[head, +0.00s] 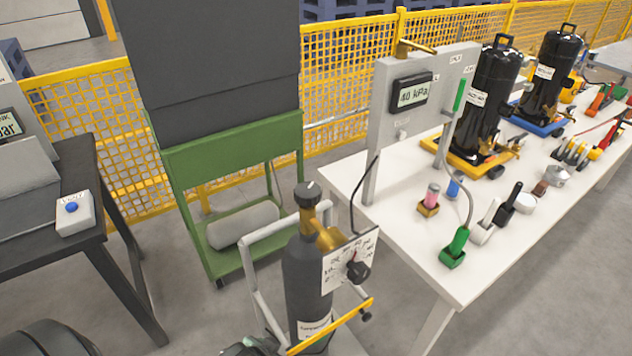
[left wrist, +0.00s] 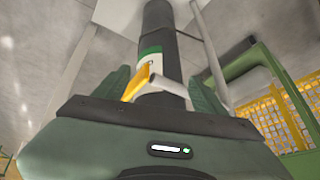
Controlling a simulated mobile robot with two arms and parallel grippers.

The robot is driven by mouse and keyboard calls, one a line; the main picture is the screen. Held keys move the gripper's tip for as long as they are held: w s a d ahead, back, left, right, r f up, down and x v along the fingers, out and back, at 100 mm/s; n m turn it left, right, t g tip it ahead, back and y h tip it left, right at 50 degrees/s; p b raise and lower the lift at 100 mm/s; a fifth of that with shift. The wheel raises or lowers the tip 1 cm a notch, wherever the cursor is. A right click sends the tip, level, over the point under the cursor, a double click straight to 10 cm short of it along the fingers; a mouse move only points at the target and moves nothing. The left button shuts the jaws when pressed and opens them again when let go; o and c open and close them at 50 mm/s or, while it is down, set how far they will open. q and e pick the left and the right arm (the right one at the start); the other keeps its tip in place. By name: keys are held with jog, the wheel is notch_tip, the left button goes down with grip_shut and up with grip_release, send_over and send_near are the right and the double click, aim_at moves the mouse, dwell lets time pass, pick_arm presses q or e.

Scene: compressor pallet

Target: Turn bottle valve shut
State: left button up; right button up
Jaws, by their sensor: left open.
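The gas bottle (head: 303,268) is a dark grey cylinder standing upright in a grey trolley frame, with a black valve knob (head: 307,193) on top and a brass fitting (head: 322,234) below it. A white plate with a black round knob (head: 357,269) is at its right. My left gripper (head: 250,346) shows partly at the bottom edge, low beside the bottle and well below the valve knob. In the left wrist view its green-grey fingers (left wrist: 157,82) are open, with the dark bottle (left wrist: 158,40) beyond and between them. Contact cannot be told. My right gripper is not in view.
A yellow bar (head: 330,327) crosses before the bottle. A white table (head: 400,225) with a gauge panel (head: 425,105) and black compressors stands at right. A green stand (head: 225,150) is behind. A dark table (head: 85,232) with a blue button box is left.

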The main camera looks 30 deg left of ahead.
pick_arm(q)
jog(key=w+a+r+t, duration=0.2)
jog(key=w+a+r, duration=0.15)
jog(key=r, duration=0.35)
jog(key=m+t+h+p, duration=0.2)
jog(key=t+h, duration=0.3)
jog(key=t, duration=0.5)
send_near(315, 188)
jog(key=w, duration=0.2)
jog(key=w+f, duration=0.1)
jog(key=shift+w+a, duration=0.15)
jog(key=shift+w, duration=0.25)
jog(key=p+x, duration=0.1)
jog(key=x, duration=0.5)
jog(key=shift+w, duration=0.3)
jog(key=shift+w+d+f+h, duration=0.1)
jog(key=shift+w+d+h, duration=0.25)
jog(key=shift+w, duration=0.1)
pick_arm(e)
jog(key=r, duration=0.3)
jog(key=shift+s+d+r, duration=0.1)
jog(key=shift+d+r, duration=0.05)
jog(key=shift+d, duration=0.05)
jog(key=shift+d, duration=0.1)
